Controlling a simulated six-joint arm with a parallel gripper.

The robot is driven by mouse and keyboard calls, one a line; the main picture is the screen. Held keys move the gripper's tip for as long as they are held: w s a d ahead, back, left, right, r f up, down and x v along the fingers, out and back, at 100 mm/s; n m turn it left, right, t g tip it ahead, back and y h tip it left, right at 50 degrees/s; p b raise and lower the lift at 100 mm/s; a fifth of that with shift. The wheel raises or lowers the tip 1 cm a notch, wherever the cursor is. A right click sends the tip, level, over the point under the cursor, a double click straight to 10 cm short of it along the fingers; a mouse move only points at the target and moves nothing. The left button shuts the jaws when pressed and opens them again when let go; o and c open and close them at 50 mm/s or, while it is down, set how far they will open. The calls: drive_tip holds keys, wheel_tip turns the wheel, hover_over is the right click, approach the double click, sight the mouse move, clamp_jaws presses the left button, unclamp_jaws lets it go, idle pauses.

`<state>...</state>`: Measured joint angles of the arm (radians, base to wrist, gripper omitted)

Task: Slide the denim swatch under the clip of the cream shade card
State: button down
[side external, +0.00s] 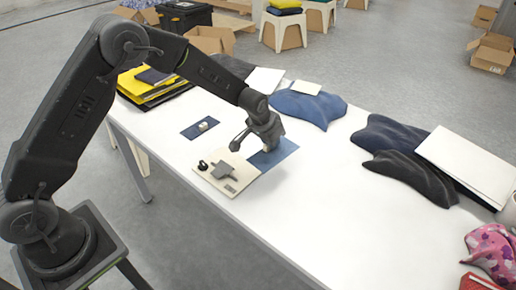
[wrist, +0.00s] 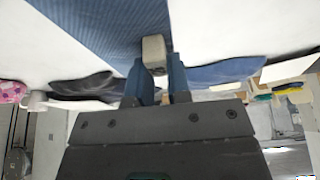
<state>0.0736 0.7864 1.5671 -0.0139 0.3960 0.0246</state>
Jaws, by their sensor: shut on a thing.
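The cream shade card (side external: 213,181) lies flat near the table's front edge in the side view, with a grey clip (side external: 225,172) on top. The blue denim swatch (side external: 283,153) lies at the card's right edge; I cannot tell whether they overlap. In the wrist view the swatch (wrist: 105,22) shows fine stripes and a small beige grip block (wrist: 153,46). My gripper (side external: 266,146) is over the swatch, its blue fingers (wrist: 156,72) shut on the block. My gripper hides part of the swatch in the side view. The card is not identifiable in the wrist view.
A darker blue swatch (side external: 190,132) with a small pale block (side external: 207,124) lies behind the card. A black ring-like item (side external: 202,165) sits on the card's left corner. Folded blue cloth (side external: 310,106) and dark cloths (side external: 410,175) lie farther back.

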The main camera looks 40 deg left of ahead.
drive_tip(key=a+m+h, duration=0.1)
drive_tip(key=a+m, duration=0.2)
drive_tip(key=r+m+g+h, duration=0.1)
drive_tip(key=m+g+h, duration=0.3)
drive_tip(key=m, duration=1)
hover_over(243, 160)
drive_tip(key=shift+w+g+y, duration=0.1)
drive_tip(key=shift+g+y, duration=0.2)
drive_tip(key=shift+y, duration=0.1)
drive_tip(key=shift+f, duration=5.35)
drive_tip(key=c, duration=1)
unclamp_jaws()
